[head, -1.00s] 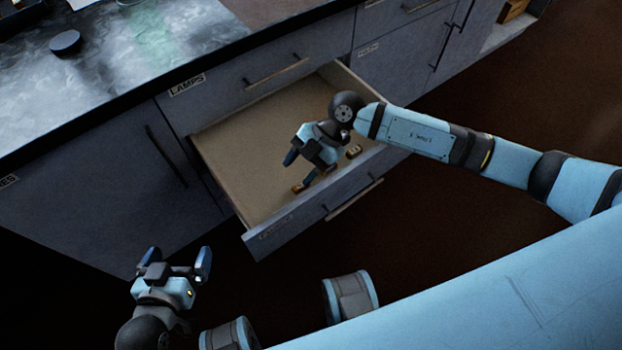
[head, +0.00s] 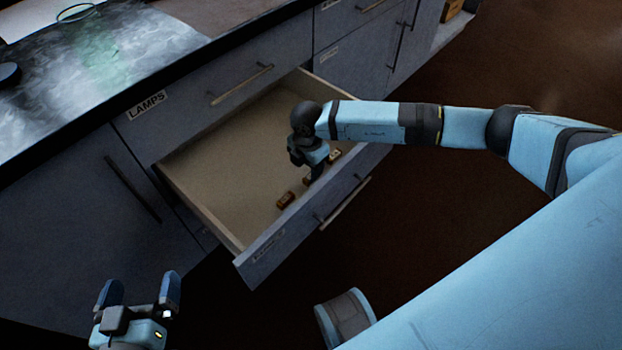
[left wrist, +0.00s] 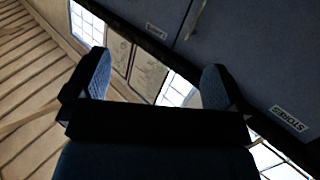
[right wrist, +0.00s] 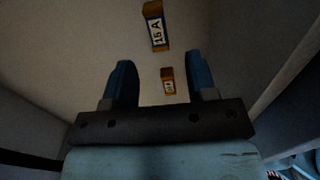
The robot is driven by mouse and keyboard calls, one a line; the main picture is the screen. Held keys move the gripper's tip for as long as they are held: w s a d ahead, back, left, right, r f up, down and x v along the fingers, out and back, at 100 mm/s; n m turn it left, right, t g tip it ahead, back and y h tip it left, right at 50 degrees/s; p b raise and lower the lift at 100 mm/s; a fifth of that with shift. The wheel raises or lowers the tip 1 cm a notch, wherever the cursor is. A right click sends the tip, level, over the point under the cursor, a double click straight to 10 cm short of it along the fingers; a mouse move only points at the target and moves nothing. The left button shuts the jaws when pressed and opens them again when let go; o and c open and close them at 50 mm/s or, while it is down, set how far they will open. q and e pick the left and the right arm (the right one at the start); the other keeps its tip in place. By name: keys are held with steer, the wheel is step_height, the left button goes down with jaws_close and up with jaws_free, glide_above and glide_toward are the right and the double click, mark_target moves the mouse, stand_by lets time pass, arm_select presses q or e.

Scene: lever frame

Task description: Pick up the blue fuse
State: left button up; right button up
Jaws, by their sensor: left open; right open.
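Two small blocks like fuses lie in the open drawer (head: 215,190). In the right wrist view one orange-brown block (right wrist: 155,26) has a label reading "15 A" with a bluish edge. A smaller-looking one (right wrist: 167,82) shows between the fingers, its label too small to read. In the head view one block (head: 285,200) is left of my right gripper and one (head: 334,155) is right of it. My right gripper (right wrist: 161,65) is open, pointing down into the drawer (head: 316,174). My left gripper (head: 140,288) is open and empty, outside the drawer.
The drawer front with its handle (head: 345,203) stands out from the grey cabinet. Above it is a closed drawer labelled LAMPS (head: 147,105) and the worktop (head: 100,70). The drawer's left part is bare. Dark floor lies to the right.

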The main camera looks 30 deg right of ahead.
steer(key=f, duration=0.1)
steer(key=f+b, duration=0.1)
steer(key=f, duration=0.1)
steer(key=f+b, duration=0.1)
steer(key=f, duration=0.1)
steer(key=shift+w+d, duration=0.15)
steer(key=shift+d, duration=0.2)
steer(key=shift+f, duration=0.3)
arm_select(q)
steer(key=shift+t+h, duration=0.7)
steer(key=shift+t, duration=0.2)
steer(key=r, duration=0.1)
steer(key=d+r, duration=0.1)
steer(key=r, duration=0.2)
steer(key=shift+w+d, duration=0.25)
arm_select(e)
steer(key=shift+c, duration=0.2)
jaws_close()
